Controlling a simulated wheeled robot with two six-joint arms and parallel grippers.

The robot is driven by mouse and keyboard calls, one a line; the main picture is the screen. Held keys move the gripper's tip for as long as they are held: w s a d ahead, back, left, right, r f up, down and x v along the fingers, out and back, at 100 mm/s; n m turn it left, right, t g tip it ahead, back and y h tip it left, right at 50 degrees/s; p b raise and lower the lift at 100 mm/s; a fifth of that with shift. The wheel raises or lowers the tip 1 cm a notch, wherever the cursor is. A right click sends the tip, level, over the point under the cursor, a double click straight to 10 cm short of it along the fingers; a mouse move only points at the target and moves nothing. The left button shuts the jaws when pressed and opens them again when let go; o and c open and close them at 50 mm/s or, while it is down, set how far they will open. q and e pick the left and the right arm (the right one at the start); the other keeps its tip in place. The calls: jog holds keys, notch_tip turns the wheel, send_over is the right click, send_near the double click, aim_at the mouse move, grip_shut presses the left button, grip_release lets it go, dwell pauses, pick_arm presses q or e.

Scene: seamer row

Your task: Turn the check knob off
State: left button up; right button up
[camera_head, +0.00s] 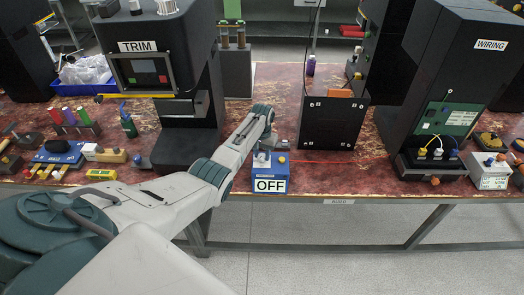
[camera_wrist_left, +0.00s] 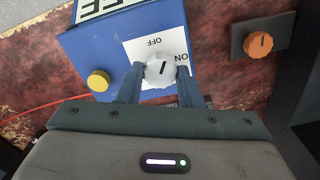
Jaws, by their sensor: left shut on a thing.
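The check knob (camera_wrist_left: 159,72) is a round white knob with a dark line, on the white plate of a blue box (camera_wrist_left: 85,52). The plate has OFF and ON printed beside the knob, upside down in the left wrist view. The line is slanted; I cannot tell which word it points to. My left gripper (camera_wrist_left: 158,82) is shut on the knob, one finger on each side. My right gripper is not in view.
A yellow button (camera_wrist_left: 98,80) is on the same box. An orange knob (camera_wrist_left: 260,43) on a dark plate sits nearby. The black TRIM machine (camera_head: 160,60) and WIRING machine (camera_head: 465,60) stand on either side. Red tabletop (camera_head: 340,178) is clear right of the box.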

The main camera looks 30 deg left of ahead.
aim_at(262, 155)
pick_arm(q)
jog(key=n+p, duration=0.1)
jog(key=n, duration=0.3)
jog(key=shift+r, duration=0.15)
jog(key=shift+n+p, duration=0.4)
jog(key=shift+n, duration=0.9)
jog(key=o, duration=1)
jog(key=shift+c, duration=0.2)
notch_tip(262, 155, up, 11)
jog(key=b, duration=0.1)
jog(key=shift+f, duration=0.2)
